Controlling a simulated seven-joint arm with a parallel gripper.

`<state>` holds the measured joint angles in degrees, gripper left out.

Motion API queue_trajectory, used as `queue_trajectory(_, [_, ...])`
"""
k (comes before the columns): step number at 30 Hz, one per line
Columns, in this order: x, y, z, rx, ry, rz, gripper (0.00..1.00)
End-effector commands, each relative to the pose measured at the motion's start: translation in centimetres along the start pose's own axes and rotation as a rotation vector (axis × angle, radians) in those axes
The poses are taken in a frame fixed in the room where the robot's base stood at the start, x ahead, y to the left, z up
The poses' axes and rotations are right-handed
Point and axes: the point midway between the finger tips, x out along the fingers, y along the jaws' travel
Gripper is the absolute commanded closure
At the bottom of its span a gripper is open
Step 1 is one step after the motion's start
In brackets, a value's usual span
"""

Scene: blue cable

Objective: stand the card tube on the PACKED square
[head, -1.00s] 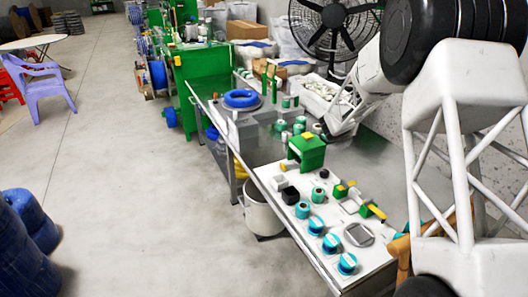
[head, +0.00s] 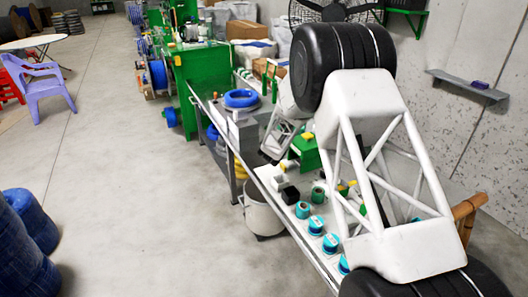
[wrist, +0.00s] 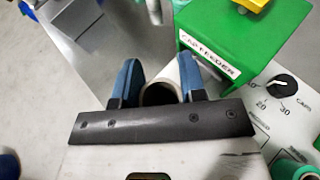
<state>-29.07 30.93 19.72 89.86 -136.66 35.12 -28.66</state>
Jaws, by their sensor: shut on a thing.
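In the wrist view, the blue fingertips of my gripper (wrist: 160,80) are closed on the sides of a pale card tube (wrist: 163,77). The tube's open, dark end faces the camera, and its far end is hidden. The tube is beside the green cap feeder (wrist: 235,38), just left of it in that view; I cannot tell whether they touch. In the head view my arm covers much of the bench, and I cannot make out the gripper or tube there.
The cap feeder also shows in the head view (head: 307,153). A black knob (wrist: 283,86) is on the panel to its right. A blue cable coil (head: 241,98) lies farther back. A white bin (head: 263,213) stands below.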

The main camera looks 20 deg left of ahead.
Motion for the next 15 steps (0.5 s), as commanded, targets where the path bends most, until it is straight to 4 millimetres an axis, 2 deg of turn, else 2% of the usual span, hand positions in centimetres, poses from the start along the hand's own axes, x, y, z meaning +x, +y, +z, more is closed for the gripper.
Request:
queue_trajectory(1, [-0.2,1.2,-1.5,-0.013,0.003,0.029,0.84])
queue_trajectory(6, [-0.8,4.2,-5.4,-0.041,0.01,0.112,0.84])
queue_trajectory(10, [-1.1,5.5,-7.3,-0.054,0.014,0.154,0.84])
queue_trajectory(15, [-1.4,6.2,-8.4,-0.06,0.018,0.178,0.84])
